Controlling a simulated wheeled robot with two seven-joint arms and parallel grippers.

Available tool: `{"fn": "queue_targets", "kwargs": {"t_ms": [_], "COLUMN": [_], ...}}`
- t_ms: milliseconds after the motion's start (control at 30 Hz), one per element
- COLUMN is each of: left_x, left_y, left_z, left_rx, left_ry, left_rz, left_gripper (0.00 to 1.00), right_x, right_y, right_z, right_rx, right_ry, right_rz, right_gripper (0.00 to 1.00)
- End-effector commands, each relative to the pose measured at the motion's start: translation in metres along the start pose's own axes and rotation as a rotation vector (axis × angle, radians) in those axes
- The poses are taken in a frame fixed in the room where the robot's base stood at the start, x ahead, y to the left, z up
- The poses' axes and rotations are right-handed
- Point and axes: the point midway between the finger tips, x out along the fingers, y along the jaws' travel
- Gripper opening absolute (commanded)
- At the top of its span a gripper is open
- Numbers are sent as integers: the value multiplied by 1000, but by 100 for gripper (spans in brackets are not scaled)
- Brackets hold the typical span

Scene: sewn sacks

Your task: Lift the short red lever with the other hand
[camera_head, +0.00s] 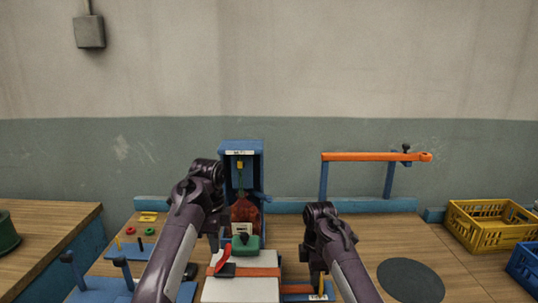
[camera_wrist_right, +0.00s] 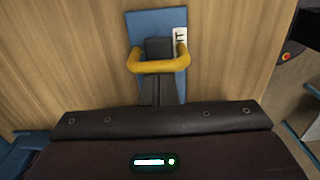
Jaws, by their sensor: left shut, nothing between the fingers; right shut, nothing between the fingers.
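A short red lever (camera_head: 222,265) with a black base sits on the orange strap (camera_head: 256,272) across a pale block (camera_head: 240,290) in the head view. My left gripper (camera_head: 214,243) points down just behind and left of the lever, apart from it as far as I can see; it is shut and empty, partly hidden by its arm. My right gripper (camera_head: 318,286) points down to the right of the pale block. It is shut and empty. In the right wrist view its dark fingers (camera_wrist_right: 158,88) overlap a yellow loop handle (camera_wrist_right: 158,66) on a blue plate (camera_wrist_right: 158,22).
A blue upright frame (camera_head: 256,160) with a red sack (camera_head: 243,214) stands behind. A green block (camera_head: 246,246) sits behind the strap. An orange bar (camera_head: 370,157) stands at back right, near a yellow crate (camera_head: 490,237). A dark round mat (camera_head: 410,281) lies right.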

Motion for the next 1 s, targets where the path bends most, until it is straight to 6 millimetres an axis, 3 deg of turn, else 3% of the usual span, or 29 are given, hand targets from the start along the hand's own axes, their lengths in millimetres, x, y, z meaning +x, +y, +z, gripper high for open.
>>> {"fn": "queue_targets", "kwargs": {"t_ms": [1000], "left_x": [3], "left_y": [0], "left_z": [15], "left_rx": [2], "left_ry": [1], "left_rz": [1], "left_gripper": [0], "right_x": [0], "right_y": [1], "right_z": [2], "right_rx": [3], "right_ry": [-1], "right_rz": [3], "right_gripper": [0]}}
